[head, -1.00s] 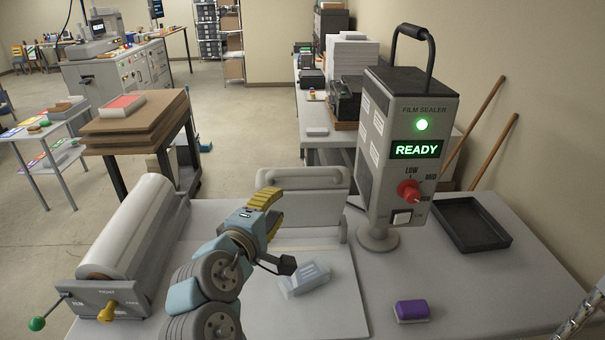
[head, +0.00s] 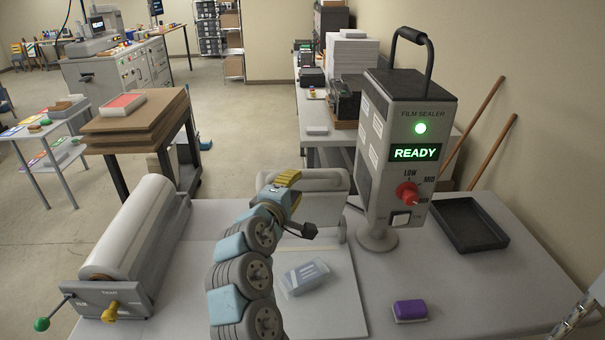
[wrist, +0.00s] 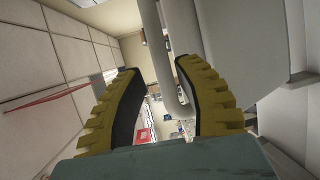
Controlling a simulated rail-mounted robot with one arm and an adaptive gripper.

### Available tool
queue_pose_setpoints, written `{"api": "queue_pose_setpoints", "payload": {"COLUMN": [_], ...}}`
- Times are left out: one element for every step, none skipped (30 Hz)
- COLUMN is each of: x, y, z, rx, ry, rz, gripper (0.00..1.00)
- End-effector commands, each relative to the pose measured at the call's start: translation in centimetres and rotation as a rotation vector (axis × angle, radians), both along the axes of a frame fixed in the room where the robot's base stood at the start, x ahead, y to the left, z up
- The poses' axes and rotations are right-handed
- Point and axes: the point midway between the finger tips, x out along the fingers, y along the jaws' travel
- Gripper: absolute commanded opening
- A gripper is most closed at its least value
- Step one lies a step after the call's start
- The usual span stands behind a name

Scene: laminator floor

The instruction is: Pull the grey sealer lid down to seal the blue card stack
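The grey sealer lid (head: 325,208) stands raised at the back of the sealer base (head: 340,300). Its top bar is partly hidden behind my gripper in the head view. The blue card stack (head: 304,278) lies on the base in front of the lid, under clear wrap. My gripper (head: 292,184) is at the upper left of the lid, close to its top edge. In the wrist view my yellow fingers (wrist: 158,85) are apart, with the lid's grey curved handle bar (wrist: 168,65) showing between them. I cannot tell whether either finger touches the bar.
The film sealer control box (head: 405,150) reads READY with a green light, right of the lid.

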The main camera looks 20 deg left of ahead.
Motion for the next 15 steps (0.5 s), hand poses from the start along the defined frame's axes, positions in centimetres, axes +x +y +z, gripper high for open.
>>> {"api": "queue_pose_setpoints", "payload": {"x": [0.5,0.8,1.2,1.5,1.8,2.1,2.4,2.6,3.0,3.3,3.6,3.9,4.1,4.4,4.6], "y": [0.1,0.1,0.1,0.1,0.1,0.1,0.1,0.2,0.2,0.2,0.1,0.2,0.2,0.2,0.2], "z": [0.0,0.0,-0.1,-0.2,-0.3,-0.3,-0.2,-0.3,-0.4,-0.4,-0.5,-0.5,-0.4,-0.4,-0.4], "rx": [0.001,0.001,0.001,0.001,0.001,0.001,0.001,0.001,0.0,0.0,0.001,0.001,0.001,0.002,0.002], "ry": [0.001,0.002,0.004,0.005,0.005,0.003,0.002,0.002,0.003,0.004,0.005,0.003,0.001,0.0,-0.001], "rz": [0.001,0.0,-0.001,-0.001,-0.001,0.0,0.001,0.001,0.001,0.0,-0.001,-0.001,0.0,0.001,0.001], "gripper": [0.33,0.33,0.33,0.33,0.33,0.33,0.33,0.33,0.33,0.33,0.33,0.33,0.33,0.33,0.33]}}
